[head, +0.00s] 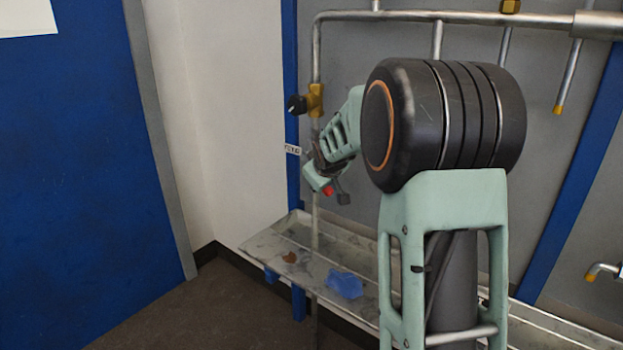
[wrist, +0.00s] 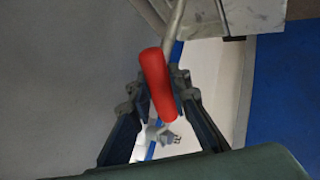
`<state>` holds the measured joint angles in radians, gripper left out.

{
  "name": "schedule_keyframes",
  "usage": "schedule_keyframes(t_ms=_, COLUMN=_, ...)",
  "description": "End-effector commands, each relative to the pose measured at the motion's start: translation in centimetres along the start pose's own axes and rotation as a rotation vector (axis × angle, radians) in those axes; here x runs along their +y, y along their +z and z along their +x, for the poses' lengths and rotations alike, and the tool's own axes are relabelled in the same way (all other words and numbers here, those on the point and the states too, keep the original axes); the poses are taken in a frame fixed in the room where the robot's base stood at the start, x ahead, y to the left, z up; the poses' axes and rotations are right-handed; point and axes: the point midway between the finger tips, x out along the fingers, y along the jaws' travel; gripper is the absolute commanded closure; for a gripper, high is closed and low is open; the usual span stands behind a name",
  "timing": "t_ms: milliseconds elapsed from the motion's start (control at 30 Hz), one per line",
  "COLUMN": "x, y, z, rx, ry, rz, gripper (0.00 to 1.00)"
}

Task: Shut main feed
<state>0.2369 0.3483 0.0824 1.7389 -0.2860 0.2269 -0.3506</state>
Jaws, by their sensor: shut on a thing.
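A red handle (wrist: 156,84) sits between the fingers of my gripper (wrist: 160,98) in the wrist view. The fingers are shut on it, one on each side, and its lower end points toward the palm. In the head view my gripper (head: 322,178) is beside the vertical pipe (head: 315,220), low on it, and a small red end of the handle (head: 328,190) shows below the fingers. The handle's mount is mostly hidden by my gripper. A small white tag (head: 292,150) hangs just above left; its lettering is too small to read surely.
A brass valve with a black knob (head: 297,104) is higher on the same pipe. A horizontal pipe (head: 430,16) with several drops runs along the grey panel. A metal tray (head: 270,246) below holds a blue object (head: 345,284). A blue door (head: 75,170) stands at left.

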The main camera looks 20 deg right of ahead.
Motion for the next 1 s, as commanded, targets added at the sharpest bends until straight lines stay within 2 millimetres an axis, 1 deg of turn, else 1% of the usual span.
schedule_keyframes(t_ms=33, x=0.3, y=-0.7, z=-0.7, rx=-0.034, ry=-0.002, rz=-0.029, gripper=1.00)
schedule_keyframes(t_ms=400, x=2.0, y=-1.3, z=-3.1, rx=-0.303, ry=-0.001, rz=-0.206, gripper=1.00)
schedule_keyframes(t_ms=700, x=2.8, y=-1.8, z=-4.1, rx=-0.451, ry=0.000, rz=-0.303, gripper=1.00)
schedule_keyframes(t_ms=1000, x=3.0, y=-2.0, z=-4.4, rx=-0.523, ry=0.000, rz=-0.352, gripper=1.00)
